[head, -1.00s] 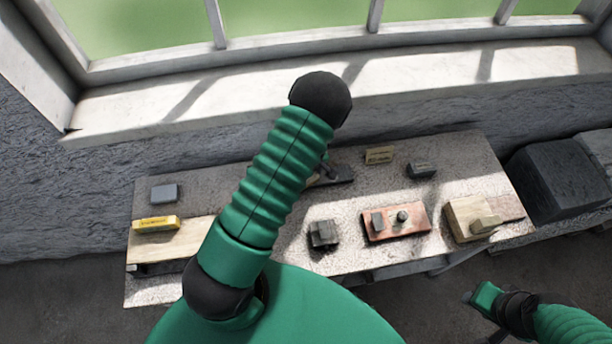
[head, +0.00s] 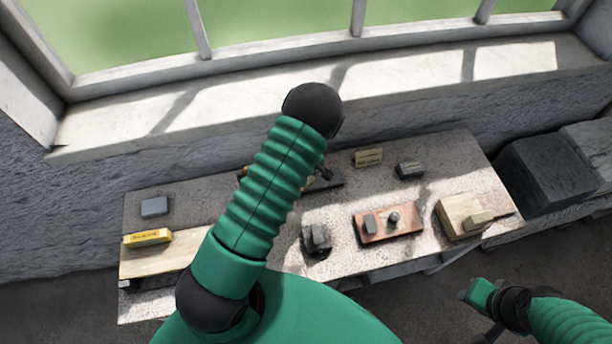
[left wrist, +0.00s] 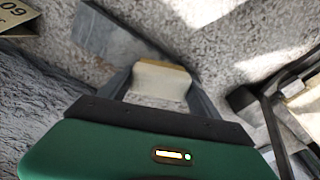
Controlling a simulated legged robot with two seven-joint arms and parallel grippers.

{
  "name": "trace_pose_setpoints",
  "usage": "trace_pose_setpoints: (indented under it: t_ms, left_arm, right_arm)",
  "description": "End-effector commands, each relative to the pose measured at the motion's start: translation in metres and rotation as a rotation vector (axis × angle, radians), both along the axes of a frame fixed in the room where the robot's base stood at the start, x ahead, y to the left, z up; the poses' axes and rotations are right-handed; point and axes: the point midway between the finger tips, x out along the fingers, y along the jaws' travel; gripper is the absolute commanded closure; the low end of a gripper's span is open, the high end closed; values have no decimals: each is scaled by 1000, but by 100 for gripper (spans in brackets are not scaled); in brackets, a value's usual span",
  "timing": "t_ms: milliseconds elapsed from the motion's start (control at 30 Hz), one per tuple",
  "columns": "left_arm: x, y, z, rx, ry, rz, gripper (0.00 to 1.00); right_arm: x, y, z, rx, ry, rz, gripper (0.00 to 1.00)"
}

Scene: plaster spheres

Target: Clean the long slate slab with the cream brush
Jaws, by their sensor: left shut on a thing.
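The long slate slab (head: 334,183) is a dark flat strip on the back half of the bench, partly hidden behind my left arm in the head view. In the left wrist view it is the grey flat slab (left wrist: 108,38) at upper left. My left gripper (left wrist: 158,88) is shut on a cream block, the cream brush (left wrist: 160,78), held beside the slab's near end. I cannot tell whether the brush touches the slab or bench. In the head view my left arm mostly hides that gripper. My right gripper (head: 477,297) hangs off the bench at lower right; its jaws are unclear.
Near the front stand a dark block (head: 317,239), a reddish board (head: 388,236) with small pieces, and a wooden block (head: 463,218). A small sign (head: 368,157) and a dark block (head: 410,170) stand behind.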

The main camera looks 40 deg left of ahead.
Motion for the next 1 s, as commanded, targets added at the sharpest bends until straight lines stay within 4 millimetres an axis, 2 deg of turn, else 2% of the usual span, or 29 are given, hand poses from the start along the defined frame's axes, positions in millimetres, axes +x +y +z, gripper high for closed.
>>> trace_pose_setpoints:
  t_ms: [467,667,1000]
  left_arm:
    - [-25,8,-1,0,-1,0,60]
    - [-24,8,-1,1,-1,-1,60]
    - [-3,1,0,1,-1,0,60]
  right_arm:
    - [0,0,2,0,0,0,64]
    - [0,0,2,0,0,0,64]
    - [0,0,2,0,0,0,64]
